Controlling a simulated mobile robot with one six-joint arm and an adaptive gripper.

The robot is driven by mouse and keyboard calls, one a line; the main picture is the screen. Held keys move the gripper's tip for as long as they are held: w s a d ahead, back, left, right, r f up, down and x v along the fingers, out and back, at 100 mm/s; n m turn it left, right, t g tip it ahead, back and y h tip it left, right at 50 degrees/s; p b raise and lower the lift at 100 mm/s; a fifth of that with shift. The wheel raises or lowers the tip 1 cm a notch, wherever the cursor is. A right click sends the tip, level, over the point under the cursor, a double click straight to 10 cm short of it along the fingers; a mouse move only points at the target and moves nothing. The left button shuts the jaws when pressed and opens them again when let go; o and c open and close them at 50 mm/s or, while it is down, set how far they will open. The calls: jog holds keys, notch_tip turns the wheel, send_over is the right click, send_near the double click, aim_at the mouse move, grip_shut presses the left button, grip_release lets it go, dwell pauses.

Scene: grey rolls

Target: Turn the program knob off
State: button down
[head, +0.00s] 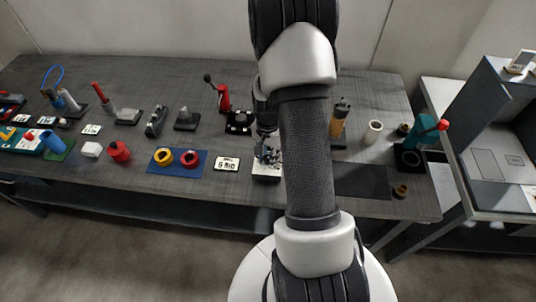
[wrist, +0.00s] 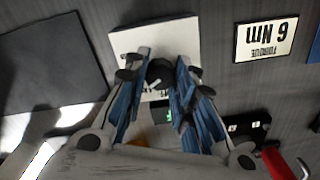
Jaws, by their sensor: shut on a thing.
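The program knob (wrist: 160,70) is a small dark round knob on a white panel (wrist: 165,34). The panel also shows in the head view (head: 266,178), at the table's front edge, partly hidden by my gripper. My gripper (wrist: 158,78) is over the panel, its fingers on both sides of the knob and shut on it. In the head view my gripper (head: 268,153) points down at the panel, with my arm covering the area to its right. The marks around the knob are too hidden to read.
A "6 Nm" torque plate (wrist: 267,38) lies close beside the panel; in the head view the plate (head: 227,163) is to its left. A dark mat (head: 362,181) lies to the right.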

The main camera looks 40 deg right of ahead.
jog(key=n, duration=0.5)
jog(key=shift+n+p, duration=0.3)
jog(key=shift+p, duration=0.05)
jog(key=n, duration=0.5)
jog(key=shift+n, duration=0.4)
jog(key=c, duration=1.3)
grip_release()
jog(key=shift+r, duration=0.1)
notch_tip(320, 180, up, 12)
jog(key=shift+f, duration=0.1)
